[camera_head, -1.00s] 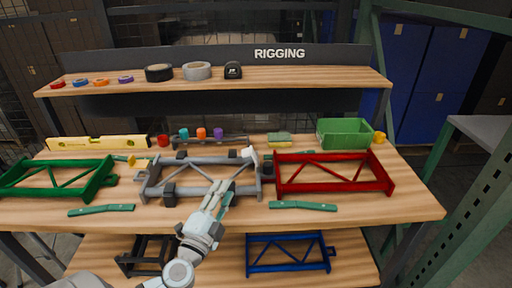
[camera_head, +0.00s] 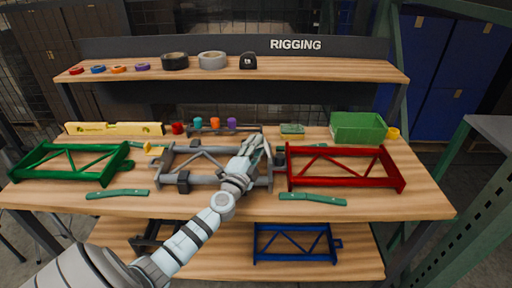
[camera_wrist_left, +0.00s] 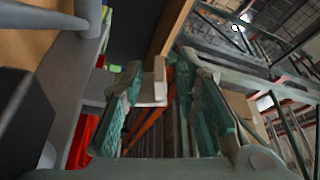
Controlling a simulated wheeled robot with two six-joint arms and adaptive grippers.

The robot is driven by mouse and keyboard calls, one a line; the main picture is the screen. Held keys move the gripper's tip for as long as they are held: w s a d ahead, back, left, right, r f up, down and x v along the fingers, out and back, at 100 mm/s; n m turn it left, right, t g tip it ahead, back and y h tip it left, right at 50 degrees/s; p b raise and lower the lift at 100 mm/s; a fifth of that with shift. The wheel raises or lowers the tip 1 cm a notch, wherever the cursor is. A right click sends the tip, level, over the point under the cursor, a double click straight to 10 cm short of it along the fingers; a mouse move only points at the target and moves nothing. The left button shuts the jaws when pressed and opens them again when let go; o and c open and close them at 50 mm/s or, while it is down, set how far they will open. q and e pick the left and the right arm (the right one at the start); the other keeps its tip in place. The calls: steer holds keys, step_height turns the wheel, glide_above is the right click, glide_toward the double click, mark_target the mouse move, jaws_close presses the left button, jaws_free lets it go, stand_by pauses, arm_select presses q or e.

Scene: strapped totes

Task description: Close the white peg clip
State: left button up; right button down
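The grey frame (camera_head: 205,181) lies on the workbench between the green and red frames. My left gripper (camera_head: 257,146) is at its far right corner, and hides that corner in the head view. In the left wrist view, the white peg clip (camera_wrist_left: 152,88) is a small pale block beside a grey bar (camera_wrist_left: 75,85) of the frame. It shows between the two green-padded fingers of my left gripper (camera_wrist_left: 162,112). The fingers stand apart with room around the clip, and I see no clear contact. My right gripper is in neither view.
A green frame (camera_head: 65,146) lies left and a red frame (camera_head: 345,182) right, close to my left gripper. A green bin (camera_head: 358,127), a yellow level (camera_head: 115,128) and small coloured pieces stand behind.

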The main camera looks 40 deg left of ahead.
arm_select(q)
steer(key=shift+c, duration=0.4)
jaws_close()
